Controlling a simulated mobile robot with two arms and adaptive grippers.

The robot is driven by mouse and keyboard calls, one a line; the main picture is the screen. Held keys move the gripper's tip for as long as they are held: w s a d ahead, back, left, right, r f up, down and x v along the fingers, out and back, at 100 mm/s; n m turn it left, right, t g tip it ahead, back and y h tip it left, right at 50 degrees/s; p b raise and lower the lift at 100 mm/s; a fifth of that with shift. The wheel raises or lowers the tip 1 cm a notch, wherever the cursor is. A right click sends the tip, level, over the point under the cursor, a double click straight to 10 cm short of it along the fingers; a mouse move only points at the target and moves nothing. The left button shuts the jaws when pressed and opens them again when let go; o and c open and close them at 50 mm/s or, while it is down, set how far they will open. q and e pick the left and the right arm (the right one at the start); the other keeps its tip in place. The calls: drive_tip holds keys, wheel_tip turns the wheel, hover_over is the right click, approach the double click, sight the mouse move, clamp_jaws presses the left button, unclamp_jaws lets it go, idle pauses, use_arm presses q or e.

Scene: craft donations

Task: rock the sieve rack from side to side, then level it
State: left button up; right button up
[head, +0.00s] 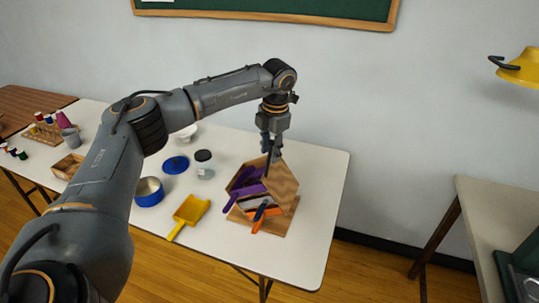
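A wooden stand (283,182) with angled faces sits on a wooden base (291,217) toward the right of the white table. It holds purple, blue, white and orange pieces; I cannot make out sieves among them. It is the only thing near my gripper that could be the sieve rack. My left gripper (268,153) points down at the stand's upper edge, its dark fingers overlapping the wood in the head view. I cannot tell whether the fingers touch it, or whether they are open or closed. My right gripper is out of view.
Left of the stand are a yellow scoop (190,211), a blue pot (149,191), a blue lid (176,165) and a lidded jar (204,164). A small wooden box (68,166) and spools lie further left. The table's right end (325,190) is clear.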

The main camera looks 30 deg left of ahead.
sight(268, 169)
use_arm(q)
drive_tip(key=shift+a+f, duration=0.2)
drive_tip(key=shift+f, duration=1.55)
clamp_jaws()
